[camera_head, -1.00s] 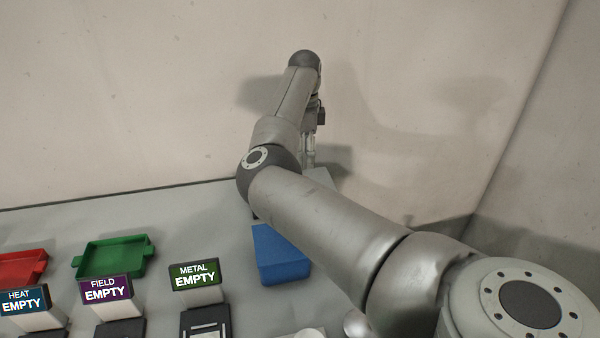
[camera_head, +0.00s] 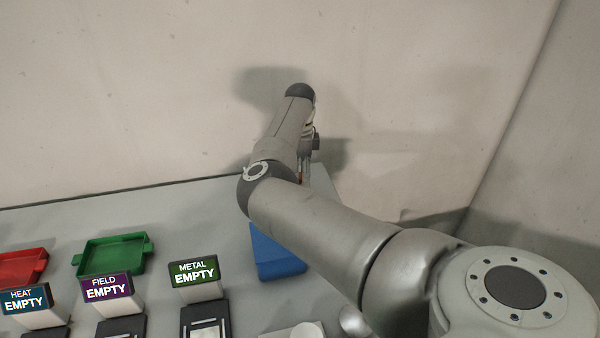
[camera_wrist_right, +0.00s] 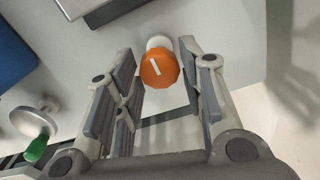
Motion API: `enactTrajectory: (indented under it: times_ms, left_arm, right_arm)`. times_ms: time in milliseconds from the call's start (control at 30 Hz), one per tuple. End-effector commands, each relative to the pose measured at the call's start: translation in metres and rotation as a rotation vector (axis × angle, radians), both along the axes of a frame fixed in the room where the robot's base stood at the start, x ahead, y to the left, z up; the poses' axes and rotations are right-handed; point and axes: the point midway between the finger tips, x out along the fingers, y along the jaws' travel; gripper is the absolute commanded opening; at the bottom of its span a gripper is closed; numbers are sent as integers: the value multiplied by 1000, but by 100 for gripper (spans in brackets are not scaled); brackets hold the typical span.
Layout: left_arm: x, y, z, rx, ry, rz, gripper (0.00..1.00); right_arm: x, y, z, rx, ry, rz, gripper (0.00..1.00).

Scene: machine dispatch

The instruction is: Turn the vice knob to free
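An orange knob (camera_wrist_right: 160,72) with a white line on its face shows in the right wrist view. It sits on a short white stem, and the line runs at a slant. My right gripper (camera_wrist_right: 157,78) is open, with one finger on each side of the knob and gaps showing. In the head view my right gripper (camera_head: 305,170) is mostly hidden behind my right arm, low near the back of the table. A green knob (camera_wrist_right: 37,149) with a white round base is at the left of the wrist view. My left gripper is not in view.
A blue block-like tray (camera_head: 275,256), a green tray (camera_head: 112,256) and a red tray (camera_head: 22,266) are on the grey table (camera_head: 150,210). Signs reading METAL EMPTY (camera_head: 194,271), FIELD EMPTY (camera_head: 106,288) and HEAT EMPTY (camera_head: 25,300) stand in front. The wall is close behind.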

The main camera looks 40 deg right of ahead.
Motion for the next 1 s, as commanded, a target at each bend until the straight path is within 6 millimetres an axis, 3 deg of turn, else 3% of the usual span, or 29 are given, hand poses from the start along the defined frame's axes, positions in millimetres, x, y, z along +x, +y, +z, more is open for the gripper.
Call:
enactTrajectory:
  times_ms: [33, 200, 567, 1000]
  left_arm:
    - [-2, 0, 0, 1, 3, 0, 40]
    - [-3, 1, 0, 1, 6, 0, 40]
    - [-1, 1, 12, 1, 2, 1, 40]
    - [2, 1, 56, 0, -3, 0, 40]
  right_arm:
    - [0, 0, 0, 0, 0, 0, 26]
    - [0, 0, 0, 0, 0, 0, 7]
    - [0, 0, 3, -1, 3, 73, 7]
    - [0, -1, 5, 0, 5, 433, 7]
